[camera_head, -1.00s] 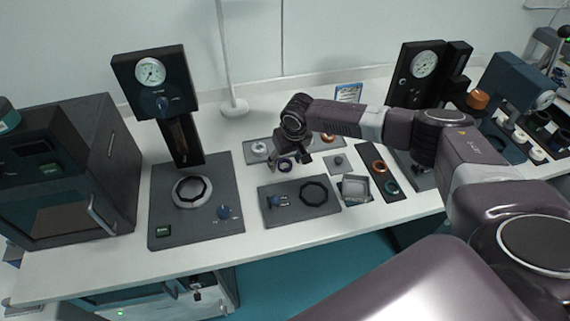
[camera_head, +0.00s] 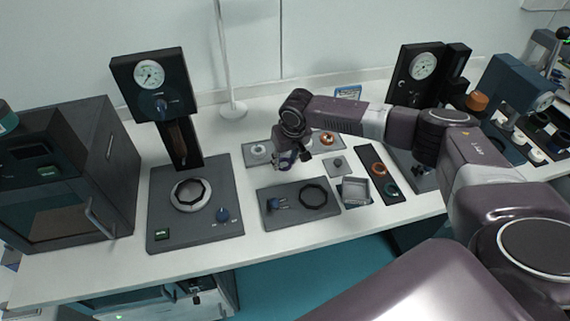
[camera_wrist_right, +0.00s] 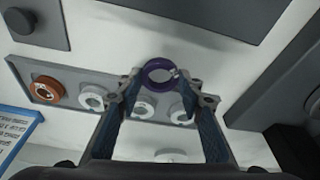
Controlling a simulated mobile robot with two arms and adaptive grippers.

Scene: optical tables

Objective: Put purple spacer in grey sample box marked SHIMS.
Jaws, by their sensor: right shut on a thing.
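The purple spacer (camera_wrist_right: 157,72) is a ring held at the fingertips of my right gripper (camera_wrist_right: 167,97) in the right wrist view. In the head view my right gripper (camera_head: 287,163) hangs over the front of the grey rear tray, and the spacer there is small and partly hidden by the fingers. A small open grey box (camera_head: 355,191) stands right of the front plate, to the right of and nearer than the gripper. I cannot read a SHIMS mark on it. My left gripper is not in view.
The grey rear tray (camera_wrist_right: 68,75) bears an orange ring (camera_wrist_right: 47,90) and several white rings. The front plate (camera_head: 270,216) has a black ring (camera_head: 313,196). A dark strip (camera_head: 366,160) with orange and green rings lies right of the box. A gauge stand (camera_head: 155,90) rises at left.

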